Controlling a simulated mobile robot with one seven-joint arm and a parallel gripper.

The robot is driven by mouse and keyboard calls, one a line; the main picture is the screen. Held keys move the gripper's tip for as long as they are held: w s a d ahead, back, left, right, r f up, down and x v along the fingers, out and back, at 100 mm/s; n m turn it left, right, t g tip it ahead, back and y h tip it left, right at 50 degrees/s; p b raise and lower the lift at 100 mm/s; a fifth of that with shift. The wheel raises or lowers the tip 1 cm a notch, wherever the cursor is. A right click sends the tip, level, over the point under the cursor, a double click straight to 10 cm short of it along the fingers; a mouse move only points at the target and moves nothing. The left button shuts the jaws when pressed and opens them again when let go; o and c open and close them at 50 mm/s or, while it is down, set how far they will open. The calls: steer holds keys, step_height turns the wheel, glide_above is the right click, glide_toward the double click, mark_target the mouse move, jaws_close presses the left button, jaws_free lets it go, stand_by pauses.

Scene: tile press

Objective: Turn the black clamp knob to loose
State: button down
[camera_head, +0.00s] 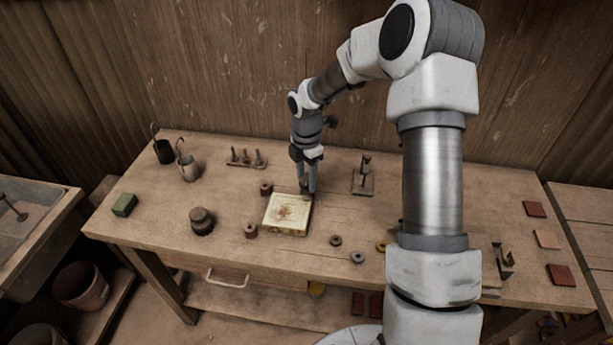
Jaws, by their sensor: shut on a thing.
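A pale square tile-like block (288,213) with a brown pattern lies near the middle of the workbench. My gripper (309,190) points down at its back right corner. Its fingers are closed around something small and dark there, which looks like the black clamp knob. The fingers hide most of the knob, so I cannot tell its turn position.
The wooden workbench (150,215) carries small brown spools, a dark round pot (201,221), a green block (124,205) and two cans with hooks at the left. A small stand (362,182) is right of my gripper. Red tiles lie at the far right.

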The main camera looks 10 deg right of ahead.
mark_target(306, 181)
steer(key=shift+c, duration=1.7)
jaws_free()
step_height(306, 181, up, 18)
steer(key=shift+f, duration=0.25)
